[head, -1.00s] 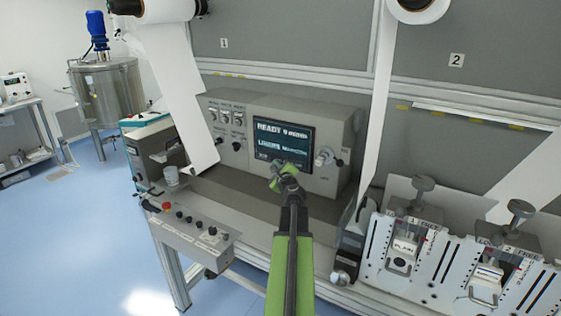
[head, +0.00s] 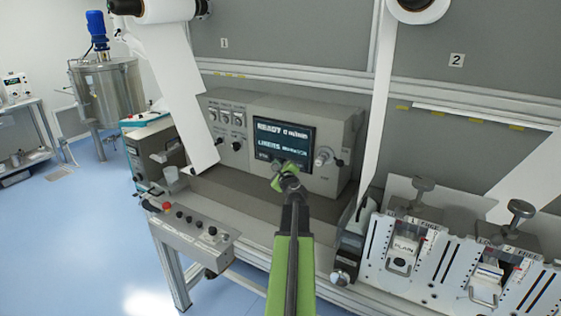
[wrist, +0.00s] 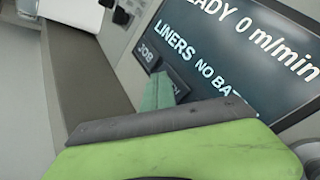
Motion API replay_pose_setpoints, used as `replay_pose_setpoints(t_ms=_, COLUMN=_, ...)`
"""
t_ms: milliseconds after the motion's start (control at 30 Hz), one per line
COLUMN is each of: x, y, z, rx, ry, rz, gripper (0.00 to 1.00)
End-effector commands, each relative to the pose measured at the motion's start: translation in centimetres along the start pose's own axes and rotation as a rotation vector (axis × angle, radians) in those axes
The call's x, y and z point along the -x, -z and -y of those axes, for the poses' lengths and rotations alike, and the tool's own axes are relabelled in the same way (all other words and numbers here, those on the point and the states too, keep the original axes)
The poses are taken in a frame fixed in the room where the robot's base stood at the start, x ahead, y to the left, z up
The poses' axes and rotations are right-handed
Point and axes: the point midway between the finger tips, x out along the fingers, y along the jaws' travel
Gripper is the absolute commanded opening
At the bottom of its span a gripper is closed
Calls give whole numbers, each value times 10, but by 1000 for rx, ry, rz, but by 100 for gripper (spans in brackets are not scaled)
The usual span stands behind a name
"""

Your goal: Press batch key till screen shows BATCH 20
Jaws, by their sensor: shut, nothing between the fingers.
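The screen (head: 283,143) on the grey console reads READY 0 m/min, with a line starting LINERS below it. In the wrist view the screen (wrist: 235,50) shows LINERS NO BA and the rest is cut off. A JOB label (wrist: 148,56) sits at the screen's lower left corner, and beside it a dark key area (wrist: 172,78) is mostly hidden by my fingertip, so its label is not readable. My gripper (head: 284,178) is shut and empty, with its tip at the screen's lower edge. I cannot tell whether it touches.
Knobs and switches (head: 226,117) are left of the screen, with a lever knob (head: 323,157) to its right. A white web (head: 178,90) hangs at left. A button box (head: 190,228) with a red button stands front left. White slitter units (head: 405,250) stand at right.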

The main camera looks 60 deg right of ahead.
Motion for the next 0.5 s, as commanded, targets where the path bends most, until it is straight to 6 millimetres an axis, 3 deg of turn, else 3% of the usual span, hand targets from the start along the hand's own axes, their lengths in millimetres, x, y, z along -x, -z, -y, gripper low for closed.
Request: replay_pose_setpoints(t_ms=500, x=-4, y=4, z=4, rx=0, ry=0, rz=0, gripper=0)
